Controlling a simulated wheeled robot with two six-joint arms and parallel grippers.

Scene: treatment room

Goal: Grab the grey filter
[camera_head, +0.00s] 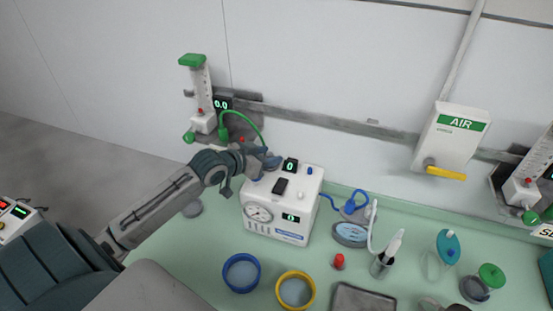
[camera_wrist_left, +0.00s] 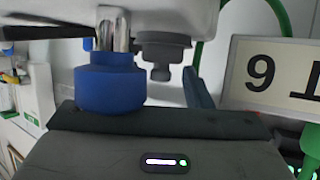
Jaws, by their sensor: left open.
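The white machine (camera_head: 285,200) with a dial and green digits stands on the counter. My left gripper (camera_head: 268,162) is open at its back left top corner. In the left wrist view, a grey stepped round part (camera_wrist_left: 163,52) sits against the white casing (camera_wrist_left: 180,14), beside a blue cap (camera_wrist_left: 110,84) on a metal stem. The grey part looks like the filter. It is apart from the dark gripper body, and nothing is clearly held. In the head view my gripper and wrist hide that spot. My right gripper is not in view.
A green hose (camera_head: 246,122) arches close behind my left gripper from the wall flowmeter (camera_head: 203,95). A blue ring (camera_head: 241,273), a yellow ring (camera_head: 296,291) and a red cap (camera_head: 338,262) lie in front of the machine. Jars and a cup crowd the right.

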